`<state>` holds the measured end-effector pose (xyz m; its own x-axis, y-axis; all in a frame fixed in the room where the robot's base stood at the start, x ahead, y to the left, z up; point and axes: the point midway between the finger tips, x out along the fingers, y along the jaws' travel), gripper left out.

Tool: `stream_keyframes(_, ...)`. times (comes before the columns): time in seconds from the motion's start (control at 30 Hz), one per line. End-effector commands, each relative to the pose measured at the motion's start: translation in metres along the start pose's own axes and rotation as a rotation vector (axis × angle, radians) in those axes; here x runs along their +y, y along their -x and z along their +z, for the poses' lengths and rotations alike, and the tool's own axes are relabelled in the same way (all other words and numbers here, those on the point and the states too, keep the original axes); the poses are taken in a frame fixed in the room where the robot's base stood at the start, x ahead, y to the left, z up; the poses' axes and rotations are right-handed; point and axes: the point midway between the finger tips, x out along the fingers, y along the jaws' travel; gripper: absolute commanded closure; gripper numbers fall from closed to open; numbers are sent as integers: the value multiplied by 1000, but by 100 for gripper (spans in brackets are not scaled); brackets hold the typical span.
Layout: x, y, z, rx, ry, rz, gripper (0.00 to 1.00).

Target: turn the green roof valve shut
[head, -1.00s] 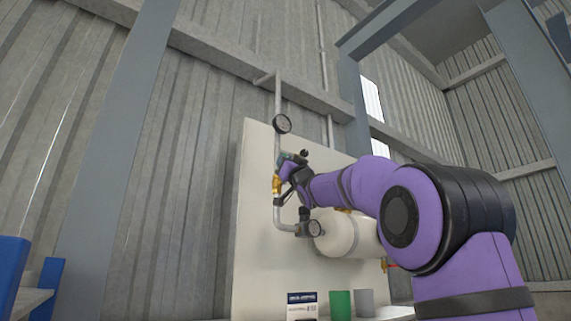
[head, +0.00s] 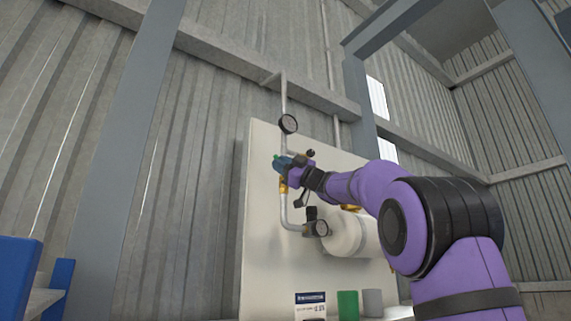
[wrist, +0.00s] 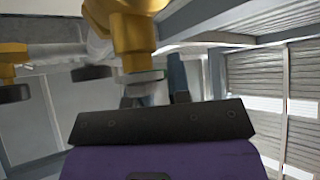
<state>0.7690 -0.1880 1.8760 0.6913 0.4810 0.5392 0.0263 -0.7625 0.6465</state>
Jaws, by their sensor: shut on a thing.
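The green roof valve shows as a small green handle (head: 276,159) at the tip of my gripper, on the pipe in front of the white panel. Its brass body (head: 284,186) sits just below, and brass parts (wrist: 130,28) fill the top of the wrist view. My gripper (head: 284,163) reaches in from the right and is shut on the green handle. The wrist view shows my fingers (wrist: 155,92) close to the brass body. Most of the handle is hidden by the fingers, so its exact angle cannot be told.
A white tank (head: 352,234) is at the lower right.

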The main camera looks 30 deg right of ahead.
Motion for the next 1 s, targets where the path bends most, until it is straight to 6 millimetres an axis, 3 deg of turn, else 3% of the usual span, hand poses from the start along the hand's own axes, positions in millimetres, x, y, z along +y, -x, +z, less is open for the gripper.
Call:
stream_keyframes(0.6, -33, 7, 8, -1, 404, -408, 100)
stream_keyframes(1.0, -45, 14, 15, -1, 575, -580, 100)
